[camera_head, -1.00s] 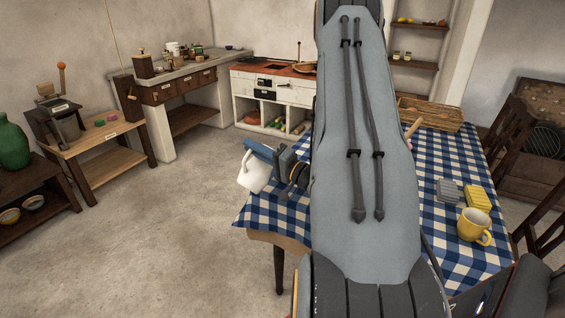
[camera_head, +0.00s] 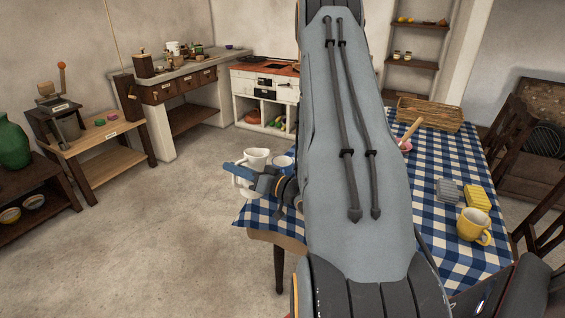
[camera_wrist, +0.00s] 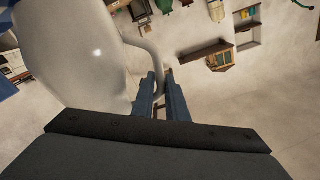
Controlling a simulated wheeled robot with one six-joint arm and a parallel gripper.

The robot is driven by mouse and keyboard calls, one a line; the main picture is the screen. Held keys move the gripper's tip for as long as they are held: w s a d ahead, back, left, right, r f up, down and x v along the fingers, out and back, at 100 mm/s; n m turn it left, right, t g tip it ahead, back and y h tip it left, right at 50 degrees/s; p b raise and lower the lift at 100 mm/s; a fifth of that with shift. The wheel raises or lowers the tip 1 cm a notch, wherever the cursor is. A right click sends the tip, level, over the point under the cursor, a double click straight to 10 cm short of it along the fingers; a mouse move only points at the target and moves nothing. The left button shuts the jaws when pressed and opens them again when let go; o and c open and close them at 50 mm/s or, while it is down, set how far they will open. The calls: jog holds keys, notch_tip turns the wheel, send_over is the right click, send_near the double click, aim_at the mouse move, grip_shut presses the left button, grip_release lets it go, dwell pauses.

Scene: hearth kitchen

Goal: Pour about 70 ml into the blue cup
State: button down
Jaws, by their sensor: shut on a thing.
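My gripper (camera_head: 240,172) is shut on the handle of a white jug (camera_wrist: 85,55), whose body fills the upper left of the wrist view. In the head view the jug (camera_head: 241,187) is partly hidden by my gripper, at the left edge of the table; its exact tilt is unclear. What is inside the jug and the cup does not show.
A white vessel (camera_head: 256,156) shows beyond my gripper. My arm hides the table's middle. Open floor lies left.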

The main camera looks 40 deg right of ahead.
jog(key=shift+s+a+f+n+g+b, duration=0.15)
jog(key=shift+a+f+n+g+b, duration=0.25)
jog(key=shift+a+f+n, duration=0.65)
jog(key=shift+d+n, duration=0.1)
jog(key=shift+n, duration=0.15)
